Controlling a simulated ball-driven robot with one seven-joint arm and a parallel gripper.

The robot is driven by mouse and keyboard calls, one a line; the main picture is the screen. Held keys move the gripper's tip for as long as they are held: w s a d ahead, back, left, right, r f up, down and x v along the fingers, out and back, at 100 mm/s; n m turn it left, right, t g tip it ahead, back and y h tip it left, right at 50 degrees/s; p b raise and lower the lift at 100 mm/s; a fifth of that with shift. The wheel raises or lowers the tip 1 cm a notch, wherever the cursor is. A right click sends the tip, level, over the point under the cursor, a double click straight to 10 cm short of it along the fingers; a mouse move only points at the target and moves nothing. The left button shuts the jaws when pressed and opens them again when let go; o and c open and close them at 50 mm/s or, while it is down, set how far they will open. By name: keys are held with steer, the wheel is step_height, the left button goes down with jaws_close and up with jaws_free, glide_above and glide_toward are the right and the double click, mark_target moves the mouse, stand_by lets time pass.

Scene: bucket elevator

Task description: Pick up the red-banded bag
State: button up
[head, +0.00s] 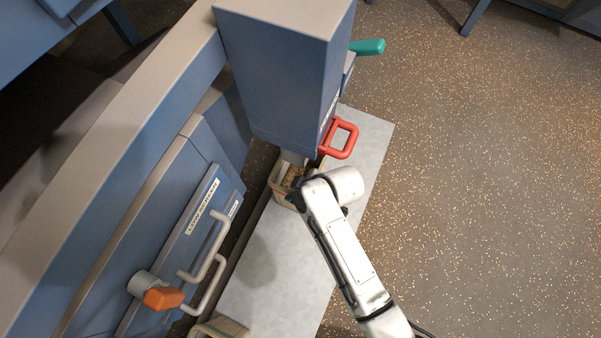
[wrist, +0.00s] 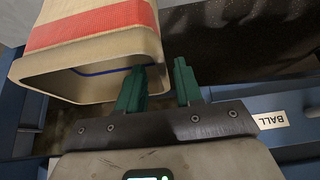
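The red-banded bag (wrist: 90,30), tan with a wide red band, fills the upper left of the wrist view, its open mouth facing my gripper (wrist: 160,86). The two green fingers are apart. The left finger overlaps the mouth opening and the right one is outside, with the bag's right wall between them; I cannot tell whether either touches it. In the head view a tan open-topped bag (head: 278,184) stands below the blue tower, partly hidden by my arm's end; its band does not show clearly. My fingers are mostly hidden there.
The blue tower (head: 285,75) with a red handle (head: 340,138) stands close above my wrist. A blue panel (head: 200,215) with grey handles and an orange knob (head: 163,298) is at left. Another tan container (head: 220,328) is at the bottom. The speckled floor at right is clear.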

mark_target(287, 192)
steer(key=shift+x, duration=2.85)
steer(key=shift+c, duration=0.5)
jaws_close()
steer(key=shift+w+a+r, duration=0.1)
steer(key=shift+r, duration=0.05)
